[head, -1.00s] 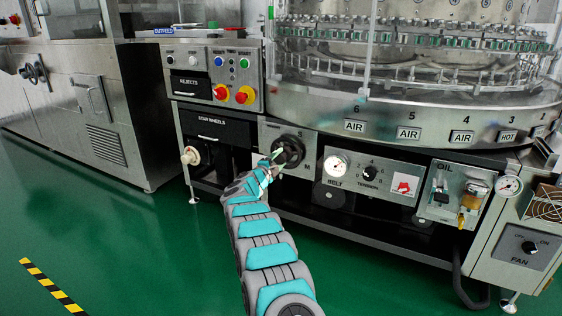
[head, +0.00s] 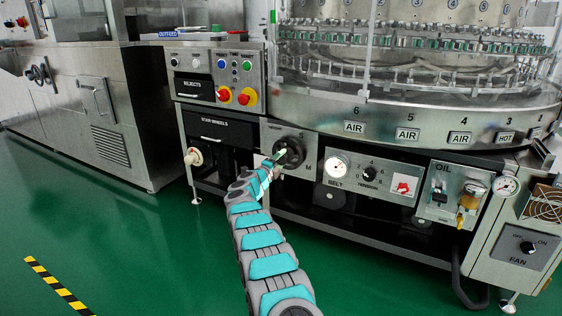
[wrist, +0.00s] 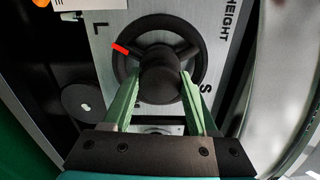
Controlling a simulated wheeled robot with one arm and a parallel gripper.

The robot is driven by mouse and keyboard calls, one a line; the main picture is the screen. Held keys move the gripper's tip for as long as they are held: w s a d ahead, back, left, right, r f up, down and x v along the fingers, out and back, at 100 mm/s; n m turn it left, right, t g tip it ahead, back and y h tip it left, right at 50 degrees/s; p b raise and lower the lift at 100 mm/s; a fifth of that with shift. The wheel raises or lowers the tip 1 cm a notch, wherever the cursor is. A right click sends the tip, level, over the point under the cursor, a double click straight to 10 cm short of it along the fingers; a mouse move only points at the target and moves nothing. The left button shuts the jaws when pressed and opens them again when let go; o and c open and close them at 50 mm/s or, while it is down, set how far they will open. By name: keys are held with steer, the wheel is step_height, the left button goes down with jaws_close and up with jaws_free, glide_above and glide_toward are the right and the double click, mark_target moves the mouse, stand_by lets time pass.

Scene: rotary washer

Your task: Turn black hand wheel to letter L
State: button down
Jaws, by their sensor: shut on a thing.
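The black hand wheel (wrist: 159,57) is mounted on a grey panel (wrist: 105,75) marked HEIGHT. It also shows in the head view (head: 293,147). In the wrist view a red mark (wrist: 120,49) on one spoke points to the upper left, toward the letter L (wrist: 98,28) but a little below it. The letter S (wrist: 203,88) is at lower right of the wheel. My gripper (wrist: 160,88) has its green fingers on both sides of the wheel's central hub, shut on it. In the head view my gripper (head: 276,158) reaches the wheel from the left, and the letter M (head: 308,166) shows at lower right.
The belt tension panel (head: 345,185) is just right of the wheel. The black star wheels drawer (head: 215,130) and the button panel (head: 210,75) are to the left. Green floor (head: 130,240) is open in front of the machine.

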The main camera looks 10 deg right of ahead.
steer(key=shift+c, duration=0.9)
jaws_free()
steer(key=v, duration=0.7)
steer(key=shift+s+a, duration=0.2)
steer(key=shift+s, duration=0.1)
